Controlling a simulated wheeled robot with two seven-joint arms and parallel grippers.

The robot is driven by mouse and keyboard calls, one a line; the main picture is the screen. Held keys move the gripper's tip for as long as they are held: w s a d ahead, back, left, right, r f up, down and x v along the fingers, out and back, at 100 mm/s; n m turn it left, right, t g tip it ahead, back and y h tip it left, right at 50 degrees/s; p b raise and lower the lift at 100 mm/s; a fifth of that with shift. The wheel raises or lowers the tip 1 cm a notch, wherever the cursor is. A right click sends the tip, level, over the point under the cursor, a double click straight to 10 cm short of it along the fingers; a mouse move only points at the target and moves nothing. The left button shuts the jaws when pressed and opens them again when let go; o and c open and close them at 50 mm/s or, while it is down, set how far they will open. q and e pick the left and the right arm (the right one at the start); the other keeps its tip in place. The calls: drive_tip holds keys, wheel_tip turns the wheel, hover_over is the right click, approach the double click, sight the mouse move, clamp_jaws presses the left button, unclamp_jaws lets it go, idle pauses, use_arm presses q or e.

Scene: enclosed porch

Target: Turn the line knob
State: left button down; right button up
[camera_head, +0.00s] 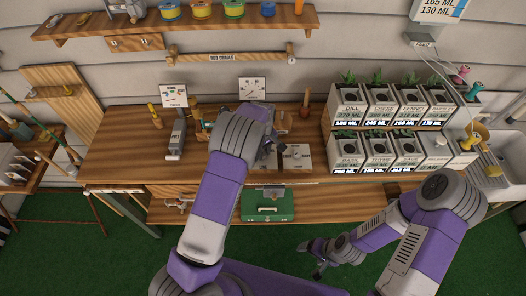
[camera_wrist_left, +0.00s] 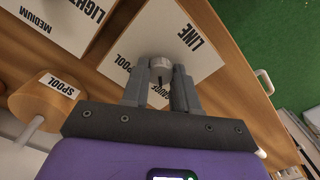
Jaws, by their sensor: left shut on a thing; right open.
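The line knob (camera_wrist_left: 161,63) is a small pale round knob on a white plate (camera_wrist_left: 190,57) lettered LINE. In the left wrist view, my left gripper (camera_wrist_left: 161,74) has its two grey fingers closed at the knob's sides, and they hide part of it. My right gripper (camera_head: 314,260) is open and empty, low in front of the bench over the green floor.
A second white plate (camera_wrist_left: 68,22), lettered LIGHT and MEDIUM, and a wooden spool (camera_wrist_left: 45,101) are close by. Labelled herb planters (camera_head: 362,145) stand right on the bench (camera_head: 115,150), near a sink (camera_head: 501,165). A green box (camera_head: 268,206) sits below on the lower shelf.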

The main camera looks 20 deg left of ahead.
use_arm(q)
drive_tip(key=shift+m, duration=0.3)
drive_tip(key=m+b, duration=0.1)
drive_tip(key=m, duration=0.2)
drive_tip(key=shift+m, duration=0.3)
drive_tip(key=m+b, duration=0.1)
drive_tip(key=m, duration=0.4)
drive_tip(key=shift+b, duration=0.35)
drive_tip(key=shift+m, duration=0.3)
drive_tip(key=c, duration=0.9)
unclamp_jaws()
drive_tip(key=shift+o, duration=0.2)
drive_tip(key=shift+r, duration=0.1)
wheel_tip(320, 180, up, 8)
drive_tip(key=shift+f, duration=0.25)
